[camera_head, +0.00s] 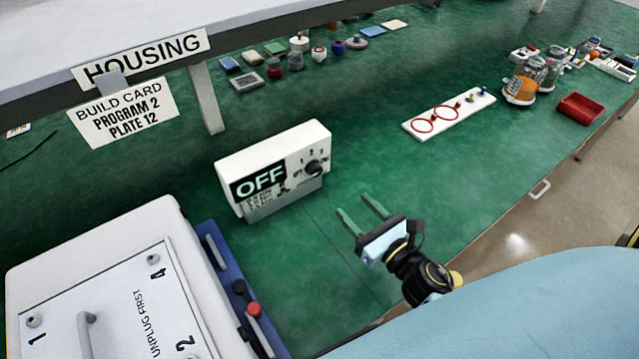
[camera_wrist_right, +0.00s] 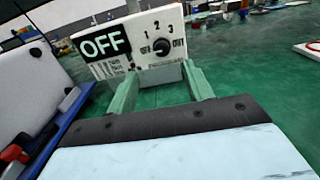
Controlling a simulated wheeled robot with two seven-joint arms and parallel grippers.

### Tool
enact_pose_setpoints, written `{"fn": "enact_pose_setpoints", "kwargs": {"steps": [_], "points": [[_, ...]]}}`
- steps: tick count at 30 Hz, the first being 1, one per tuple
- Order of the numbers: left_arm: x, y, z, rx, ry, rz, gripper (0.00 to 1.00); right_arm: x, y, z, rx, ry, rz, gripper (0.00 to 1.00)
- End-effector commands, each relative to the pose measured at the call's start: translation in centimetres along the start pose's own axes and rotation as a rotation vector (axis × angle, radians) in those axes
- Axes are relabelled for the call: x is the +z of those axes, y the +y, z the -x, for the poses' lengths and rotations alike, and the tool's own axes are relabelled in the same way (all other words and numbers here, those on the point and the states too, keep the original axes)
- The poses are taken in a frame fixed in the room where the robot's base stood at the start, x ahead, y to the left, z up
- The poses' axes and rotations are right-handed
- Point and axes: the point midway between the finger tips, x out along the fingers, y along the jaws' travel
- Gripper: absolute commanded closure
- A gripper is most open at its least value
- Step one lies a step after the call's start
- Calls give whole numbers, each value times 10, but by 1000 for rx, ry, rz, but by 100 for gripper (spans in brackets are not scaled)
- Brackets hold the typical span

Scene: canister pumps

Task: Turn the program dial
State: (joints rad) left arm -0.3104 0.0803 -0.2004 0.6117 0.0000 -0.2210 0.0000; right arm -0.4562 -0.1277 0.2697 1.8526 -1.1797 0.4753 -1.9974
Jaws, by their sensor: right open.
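The program dial (camera_head: 314,167) is a dark round knob on the front of a white control box (camera_head: 300,143), at its right part. The numbers 1, 2, 3 and OFF are printed around it, and a black panel (camera_head: 258,184) reads OFF. The dial (camera_wrist_right: 161,46) and box also show in the right wrist view. A build card (camera_head: 125,113) reads PROGRAM 2, PLATE 12. My right gripper (camera_head: 361,210) is open and empty, in front of the box and apart from it. In the right wrist view its fingers (camera_wrist_right: 160,85) point toward the dial. My left gripper is not in view.
A white housing (camera_head: 110,290) marked UNPLUG FIRST stands on a blue base at lower left. A shelf (camera_head: 150,22) with a leg spans the upper left. A white board (camera_head: 450,114) with red rings lies to the right. The green table (camera_head: 370,165) between is clear.

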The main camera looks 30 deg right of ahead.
Motion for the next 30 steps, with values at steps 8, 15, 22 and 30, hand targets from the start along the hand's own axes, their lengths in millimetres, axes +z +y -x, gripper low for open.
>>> {"fn": "enact_pose_setpoints", "kwargs": {"steps": [8, 15, 22, 30], "points": [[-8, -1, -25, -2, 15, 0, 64, -24, 0, -1, 0, -1, 0, 49], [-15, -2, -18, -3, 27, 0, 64, -22, 0, -27, 1, -3, 0, 49], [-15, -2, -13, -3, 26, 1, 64, -22, 0, -75, 1, -4, -1, 49], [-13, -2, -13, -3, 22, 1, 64, -23, 0, -120, 0, -2, -1, 49]]}}
